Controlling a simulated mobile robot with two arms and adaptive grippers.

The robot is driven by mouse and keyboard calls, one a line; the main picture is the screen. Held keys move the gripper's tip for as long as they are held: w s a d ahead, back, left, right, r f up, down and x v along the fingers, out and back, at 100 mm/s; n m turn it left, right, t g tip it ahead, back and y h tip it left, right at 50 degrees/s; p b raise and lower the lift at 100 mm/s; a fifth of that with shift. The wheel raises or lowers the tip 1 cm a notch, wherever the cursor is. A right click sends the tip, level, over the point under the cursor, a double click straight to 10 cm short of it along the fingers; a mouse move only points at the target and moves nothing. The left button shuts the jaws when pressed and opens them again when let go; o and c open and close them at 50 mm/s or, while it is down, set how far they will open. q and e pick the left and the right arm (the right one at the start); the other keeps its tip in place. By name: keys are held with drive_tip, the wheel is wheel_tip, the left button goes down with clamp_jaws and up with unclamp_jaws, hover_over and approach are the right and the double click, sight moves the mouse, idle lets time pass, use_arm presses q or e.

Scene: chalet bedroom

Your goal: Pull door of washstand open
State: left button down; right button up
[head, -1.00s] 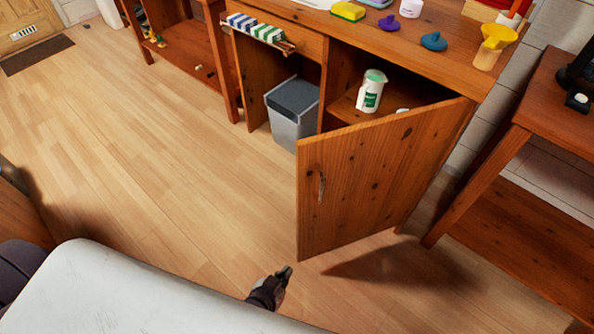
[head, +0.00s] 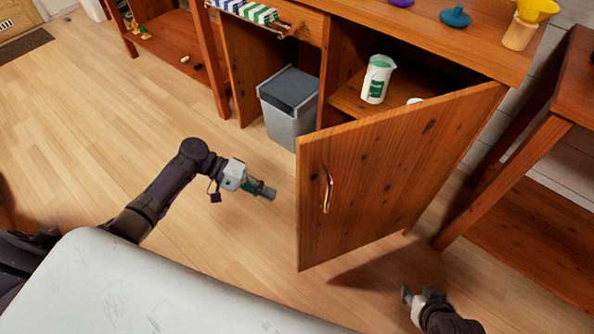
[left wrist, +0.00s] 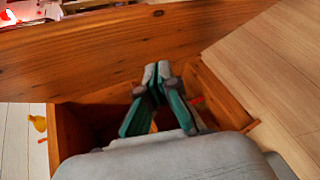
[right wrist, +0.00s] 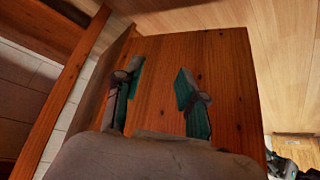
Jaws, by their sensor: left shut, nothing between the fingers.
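The wooden washstand (head: 462,32) has its door (head: 385,185) standing well open, swung out towards me from its right side. A metal handle (head: 327,188) is near the door's free left edge. My left gripper (head: 272,192) is shut and empty, left of that edge and apart from it. Its closed fingers also show in the left wrist view (left wrist: 157,72). My right gripper (head: 410,298) is low in front of the door, below its bottom edge in the picture. In the right wrist view its fingers (right wrist: 160,70) are spread, with the door panel (right wrist: 218,90) beyond them.
A grey bin (head: 290,112) stands in the open left compartment. A wooden table (head: 520,205) is close on the right. The floor (head: 130,150) to the left is clear.

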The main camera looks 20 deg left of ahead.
sight(297, 165)
use_arm(q)
drive_tip(key=w+a+r+m+g+h+b, duration=0.1)
drive_tip(key=a+r+m+h, duration=0.15)
drive_tip(key=r, duration=0.65)
drive_tip(key=w+a+r+m+g+h+b, duration=0.1)
drive_tip(key=r+h, duration=0.2)
drive_tip(key=r, duration=0.6)
drive_tip(key=shift+s+d+f, duration=0.1)
drive_tip(key=shift+s+d, duration=0.5)
drive_tip(key=shift+d, duration=1.45)
drive_tip(key=shift+s+d+f, duration=0.1)
drive_tip(key=shift+s+d, duration=0.45)
drive_tip(key=shift+d, duration=1.55)
drive_tip(key=shift+s+d, duration=0.6)
drive_tip(key=shift+d, duration=1.45)
use_arm(e)
wheel_tip(297, 165, up, 8)
drive_tip(key=t, duration=0.1)
drive_tip(key=shift+s+r, duration=0.1)
drive_tip(key=shift+s, duration=0.05)
use_arm(q)
drive_tip(key=shift+d, duration=0.1)
